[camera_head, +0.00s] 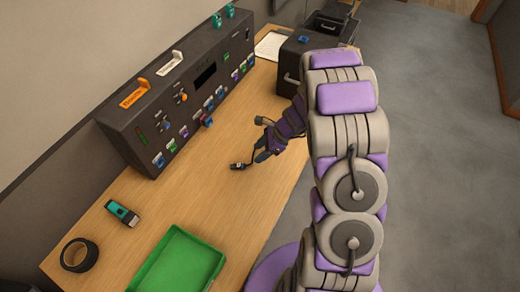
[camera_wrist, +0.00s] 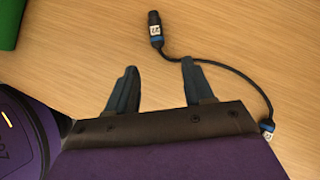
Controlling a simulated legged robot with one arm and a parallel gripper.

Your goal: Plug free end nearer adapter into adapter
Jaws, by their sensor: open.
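A short dark cable (camera_wrist: 235,74) lies on the wooden desk. One end is a black plug (camera_wrist: 155,30) with a blue band and white label, beyond my fingertips; it also shows in the head view (camera_head: 238,166). The other end, a blue plug with a white label (camera_wrist: 267,127), lies to the right of my gripper. My gripper (camera_wrist: 158,68) is open, with nothing between its fingers. The cable passes by the right fingertip; I cannot tell if they touch. My gripper is low over the desk in the head view (camera_head: 259,138). I cannot clearly identify the adapter.
A dark fader console (camera_head: 150,115) stands along the wall. A green tray (camera_head: 180,262), a black tape roll (camera_head: 79,254) and a teal-and-black device (camera_head: 122,213) lie on the near desk. A black case (camera_head: 292,65) and paper are at the far end.

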